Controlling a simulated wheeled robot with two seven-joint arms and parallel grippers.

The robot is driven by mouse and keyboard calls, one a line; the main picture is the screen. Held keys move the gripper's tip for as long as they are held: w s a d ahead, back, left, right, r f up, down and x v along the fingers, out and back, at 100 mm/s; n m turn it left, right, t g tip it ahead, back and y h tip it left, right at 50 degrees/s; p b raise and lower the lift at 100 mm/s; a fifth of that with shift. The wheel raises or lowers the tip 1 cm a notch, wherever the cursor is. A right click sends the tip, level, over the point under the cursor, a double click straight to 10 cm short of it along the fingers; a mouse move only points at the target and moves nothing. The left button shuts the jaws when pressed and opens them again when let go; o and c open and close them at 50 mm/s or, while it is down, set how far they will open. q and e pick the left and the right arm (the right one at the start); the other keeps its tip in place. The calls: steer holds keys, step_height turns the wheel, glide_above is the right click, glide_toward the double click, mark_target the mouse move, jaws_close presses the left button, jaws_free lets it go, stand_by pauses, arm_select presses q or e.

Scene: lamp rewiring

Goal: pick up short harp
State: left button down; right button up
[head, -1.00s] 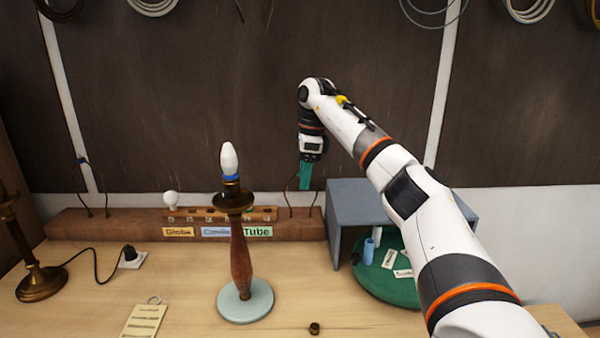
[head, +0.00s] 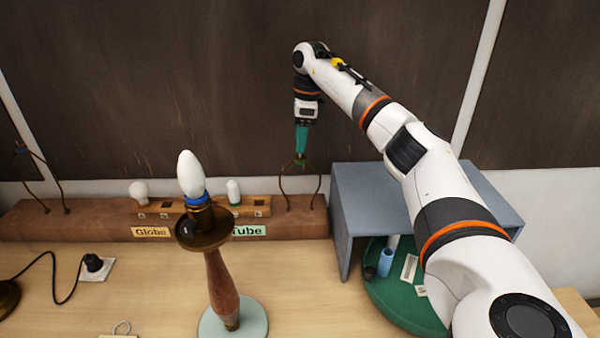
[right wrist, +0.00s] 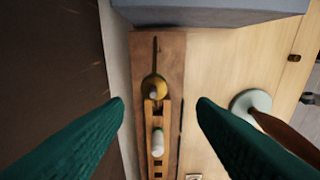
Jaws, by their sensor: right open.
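The short harp (head: 319,185) is a thin dark wire loop standing upright on the wooden beam at the back, left of the grey shelf. My right gripper (head: 301,157) points down with its green fingertips at the harp's top. In the right wrist view my gripper (right wrist: 160,100) is open, with one finger on each side. The harp (right wrist: 155,60) shows between them from above as a thin line along the beam, apart from both fingers. A taller wire harp (head: 62,185) stands at the beam's left end. My left gripper is out of view.
A lamp (head: 222,285) with a candle bulb (head: 191,175) stands in front of the beam (head: 85,222). A rack beside the harp holds a globe bulb (head: 140,190) and a tube bulb (head: 233,190). The grey shelf (head: 370,185) and green tray (head: 375,290) are right.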

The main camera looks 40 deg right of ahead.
mark_target(300, 157)
steer(key=shift+w+f, duration=0.15)
steer(key=shift+f, duration=0.8)
steer(key=shift+w+d+f+p, duration=0.1)
steer(key=shift+f+p, duration=0.2)
steer(key=shift+f, duration=0.05)
step_height(300, 157, down, 3)
steer(key=shift+d+f+p, duration=0.1)
steer(key=shift+f+p, duration=0.1)
steer(key=shift+p, duration=0.8)
steer(key=shift+f, duration=0.65)
steer(key=shift+w+f, duration=0.1)
jaws_close()
